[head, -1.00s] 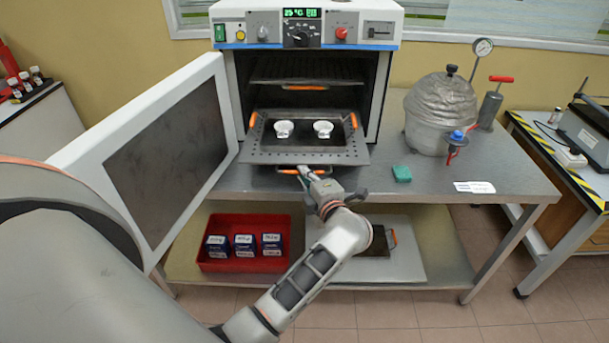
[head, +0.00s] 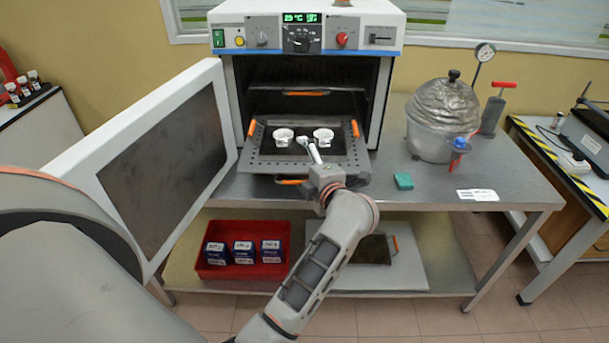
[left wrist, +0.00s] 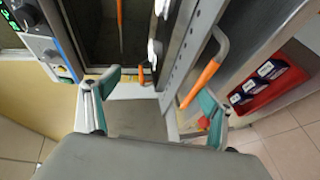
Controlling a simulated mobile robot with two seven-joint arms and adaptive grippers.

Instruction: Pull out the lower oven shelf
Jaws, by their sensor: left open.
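The lower oven shelf (head: 262,163), a grey perforated plate, sticks out of the open oven and bears a dark tray (head: 340,143) with two white cups (head: 323,137). Its orange handle (head: 290,181) hangs at its front edge. My left gripper (head: 313,150) is open and empty at the front of the shelf, and in the head view it covers part of the shelf and handle. In the left wrist view, the gripper's teal-tipped fingers (left wrist: 150,95) are spread apart, with the orange handle (left wrist: 203,80) near the right finger. My right gripper is not in view.
The oven door (head: 152,170) stands open on the left. An upper rack (head: 306,93) is inside the oven. A metal vessel (head: 432,125) and a green block (head: 403,181) stand right on the table. A red bin (head: 225,222) with boxes is below.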

